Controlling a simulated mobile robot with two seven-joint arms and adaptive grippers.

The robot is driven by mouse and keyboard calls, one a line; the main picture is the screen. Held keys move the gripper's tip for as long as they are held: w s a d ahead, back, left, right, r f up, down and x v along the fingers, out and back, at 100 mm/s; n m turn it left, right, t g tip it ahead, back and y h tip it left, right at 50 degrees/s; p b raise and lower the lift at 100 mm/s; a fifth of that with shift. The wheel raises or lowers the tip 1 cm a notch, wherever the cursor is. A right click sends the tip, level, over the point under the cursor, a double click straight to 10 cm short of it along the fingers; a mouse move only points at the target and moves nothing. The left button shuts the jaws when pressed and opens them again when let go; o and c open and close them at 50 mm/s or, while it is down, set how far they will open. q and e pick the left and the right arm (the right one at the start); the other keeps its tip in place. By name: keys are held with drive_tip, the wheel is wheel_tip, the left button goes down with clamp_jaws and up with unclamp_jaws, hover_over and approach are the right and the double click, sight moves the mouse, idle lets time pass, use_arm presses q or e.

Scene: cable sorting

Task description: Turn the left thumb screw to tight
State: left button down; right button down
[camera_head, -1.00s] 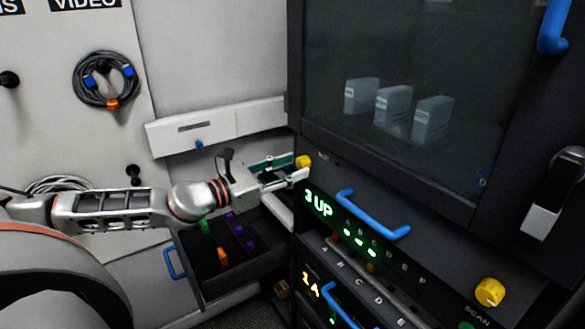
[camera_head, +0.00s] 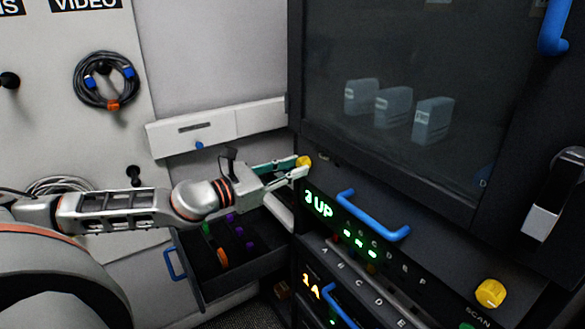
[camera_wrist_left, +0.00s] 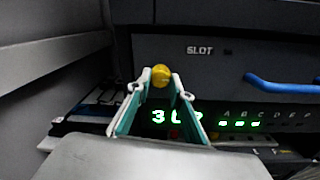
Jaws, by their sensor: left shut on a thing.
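The left thumb screw is a yellow knob (camera_head: 304,161) on the left end of the dark rack's front, below the glass door. It also shows in the left wrist view (camera_wrist_left: 161,75), between the fingertips. My left gripper (camera_head: 298,165) reaches in from the left and is shut on this knob. In the left wrist view its two fingers (camera_wrist_left: 160,80) converge on the knob from both sides. A second yellow thumb screw (camera_head: 490,293) sits at the lower right of the same front. My right gripper is not in view.
A blue handle (camera_head: 373,215) and a green "3 UP" display (camera_head: 319,203) lie just right of my gripper. An open drawer (camera_head: 215,290) with coloured items is below my arm. A white rail (camera_head: 215,125) runs along the wall behind.

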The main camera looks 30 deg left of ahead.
use_arm(q)
drive_tip(key=shift+r, duration=0.1)
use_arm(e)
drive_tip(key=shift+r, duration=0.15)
use_arm(q)
drive_tip(key=n+p, duration=0.3)
drive_tip(key=n, duration=0.1)
drive_tip(key=shift+r, duration=0.15)
drive_tip(key=n+p, duration=0.2)
drive_tip(key=n, duration=0.1)
drive_tip(key=shift+n+p, duration=0.3)
drive_tip(key=shift+n, duration=0.1)
drive_tip(key=shift+n+g, duration=0.3)
drive_tip(key=shift+n, duration=0.2)
drive_tip(key=shift+n+p, duration=0.6)
drive_tip(key=shift+n, duration=3.7)
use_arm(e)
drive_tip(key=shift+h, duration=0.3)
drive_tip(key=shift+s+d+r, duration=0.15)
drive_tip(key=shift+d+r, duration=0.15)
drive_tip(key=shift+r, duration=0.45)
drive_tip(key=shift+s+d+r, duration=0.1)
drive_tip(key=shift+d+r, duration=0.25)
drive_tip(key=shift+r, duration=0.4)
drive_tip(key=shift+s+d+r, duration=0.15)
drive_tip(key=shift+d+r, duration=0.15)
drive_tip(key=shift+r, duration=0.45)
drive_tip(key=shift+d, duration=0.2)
